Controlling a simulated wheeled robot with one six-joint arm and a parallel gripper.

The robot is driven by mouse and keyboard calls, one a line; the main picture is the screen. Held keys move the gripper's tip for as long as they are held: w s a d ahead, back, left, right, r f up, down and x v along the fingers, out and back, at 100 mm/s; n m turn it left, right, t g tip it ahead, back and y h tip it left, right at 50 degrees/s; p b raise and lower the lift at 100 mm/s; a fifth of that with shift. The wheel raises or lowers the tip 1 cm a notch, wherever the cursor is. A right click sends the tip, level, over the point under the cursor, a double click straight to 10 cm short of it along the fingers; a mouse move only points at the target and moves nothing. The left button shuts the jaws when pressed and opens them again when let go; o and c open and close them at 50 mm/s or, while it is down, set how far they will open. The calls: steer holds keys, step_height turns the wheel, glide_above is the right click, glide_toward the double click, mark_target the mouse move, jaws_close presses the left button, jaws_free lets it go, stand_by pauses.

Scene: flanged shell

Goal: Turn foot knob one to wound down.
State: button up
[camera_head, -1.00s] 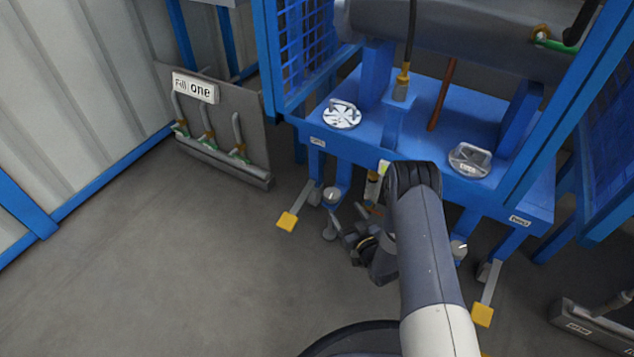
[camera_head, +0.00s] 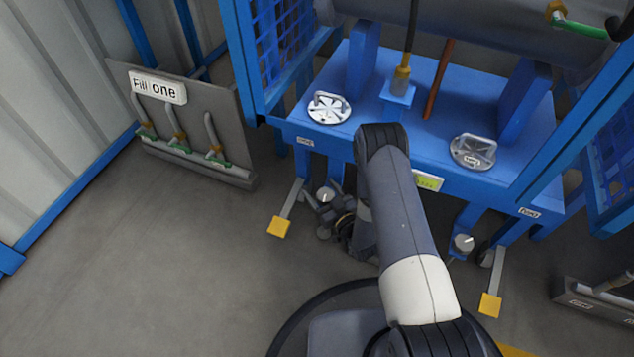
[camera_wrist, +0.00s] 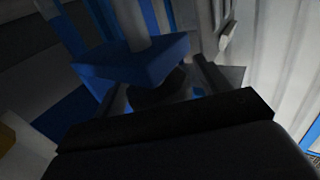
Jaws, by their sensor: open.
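The left foot knob (camera_head: 326,196), a small pale round knob, is low under the front left of the blue frame. A tag (camera_head: 305,142) above it is too small to read, so I take this as foot knob one by position only. My gripper (camera_head: 322,216) is open, low beside this knob and partly overlapping it in the head view. I cannot tell whether it touches. In the dark wrist view, a blue plate (camera_wrist: 135,62) with a grey post is just ahead, and a dark round shape (camera_wrist: 158,88) lies under it between the fingers.
A second foot knob (camera_head: 463,243) is at the right leg, near a tag (camera_head: 529,212). Yellow-ended pedals (camera_head: 279,227) (camera_head: 490,304) stick out at both sides. The "Fill one" panel (camera_head: 195,115) stands left. The floor (camera_head: 170,270) at front left is clear.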

steer(key=shift+w, duration=0.1)
steer(key=c, duration=1)
